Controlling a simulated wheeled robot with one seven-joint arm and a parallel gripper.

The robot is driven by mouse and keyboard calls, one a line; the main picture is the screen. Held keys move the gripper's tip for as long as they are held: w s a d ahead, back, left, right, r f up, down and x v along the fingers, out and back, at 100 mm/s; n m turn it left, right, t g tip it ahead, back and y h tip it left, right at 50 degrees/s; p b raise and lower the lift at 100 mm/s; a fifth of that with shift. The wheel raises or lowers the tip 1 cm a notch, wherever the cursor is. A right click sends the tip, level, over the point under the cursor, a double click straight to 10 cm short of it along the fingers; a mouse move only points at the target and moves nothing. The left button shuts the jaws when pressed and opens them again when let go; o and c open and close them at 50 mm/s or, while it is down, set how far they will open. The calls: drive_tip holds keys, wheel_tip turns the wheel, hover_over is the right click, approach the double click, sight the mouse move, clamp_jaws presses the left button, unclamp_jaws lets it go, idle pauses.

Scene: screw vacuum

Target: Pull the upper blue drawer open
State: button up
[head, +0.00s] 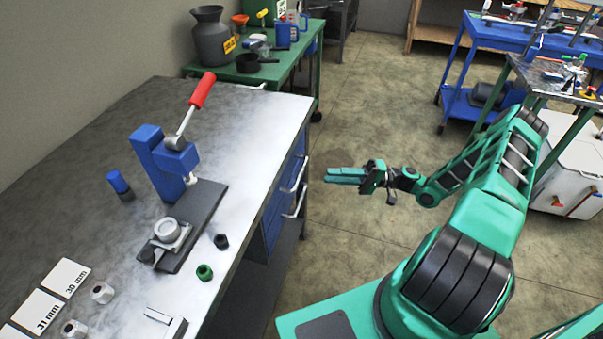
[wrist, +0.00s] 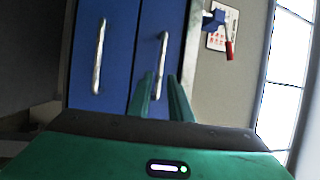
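The upper blue drawer (head: 297,157) is in the side of the metal-topped workbench, facing my arm. Its silver bar handle (head: 295,179) runs along the front. In the wrist view the scene is turned sideways, and the upper drawer (wrist: 178,25) is the right blue panel with its handle (wrist: 161,62). The drawer looks shut. My gripper (head: 328,175) is to the right of the drawer front, apart from it, pointing left toward it. In the wrist view, my gripper's two green fingers (wrist: 160,78) are apart and empty, with the handle beyond their tips.
A lower blue drawer (wrist: 85,30) with its own handle (wrist: 99,55) is below the upper one. On the workbench (head: 262,115) stands a blue press (head: 165,165) with a red lever. A green table (head: 275,68) is behind. The floor (head: 345,230) beside the drawers is clear.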

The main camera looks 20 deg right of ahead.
sight(301, 172)
drive_tip(key=x, duration=1.1)
